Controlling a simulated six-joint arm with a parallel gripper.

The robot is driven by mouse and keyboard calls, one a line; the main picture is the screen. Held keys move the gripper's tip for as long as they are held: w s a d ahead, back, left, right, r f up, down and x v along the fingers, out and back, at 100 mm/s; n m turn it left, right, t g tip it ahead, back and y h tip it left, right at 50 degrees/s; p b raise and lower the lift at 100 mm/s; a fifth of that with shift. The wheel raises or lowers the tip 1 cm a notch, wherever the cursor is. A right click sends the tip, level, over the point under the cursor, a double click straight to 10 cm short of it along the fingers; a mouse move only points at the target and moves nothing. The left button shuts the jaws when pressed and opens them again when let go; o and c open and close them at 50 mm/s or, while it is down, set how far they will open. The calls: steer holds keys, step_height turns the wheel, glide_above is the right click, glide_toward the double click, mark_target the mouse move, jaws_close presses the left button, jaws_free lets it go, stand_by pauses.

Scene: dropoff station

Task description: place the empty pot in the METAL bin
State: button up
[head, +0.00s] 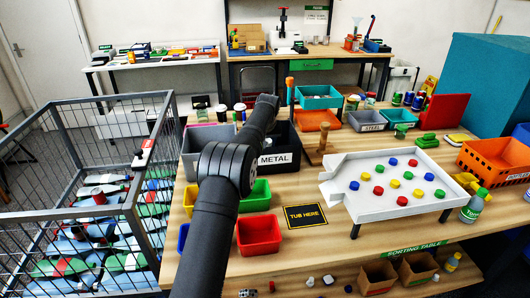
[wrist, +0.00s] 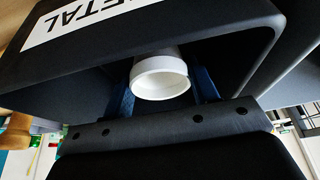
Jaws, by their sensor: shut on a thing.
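The METAL bin is a black box with a white label; in the head view its wall (head: 296,148) shows behind my arm on the table. In the wrist view its dark wall (wrist: 225,28) and part of the label fill the upper area. The pot (wrist: 160,77) is a small white round cup, held between the blue fingers of my gripper (wrist: 163,90). The gripper is shut on it, close to the bin. I cannot tell whether the pot is above the bin's opening or beside its wall. In the head view my arm hides the pot and fingers.
A grey bin (head: 200,138) stands left of the METAL bin. Green and red tubs (head: 258,236) and a "TUB HERE" mat (head: 306,216) lie in front. A white sorting tray (head: 345,205) with coloured discs is at right. A wire cage (head: 62,150) stands left.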

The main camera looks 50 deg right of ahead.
steer(key=shift+f, duration=1.95)
steer(key=shift+f, duration=0.1)
steer(key=o, duration=1)
steer(key=shift+o, duration=0.2)
steer(key=v, duration=1.2)
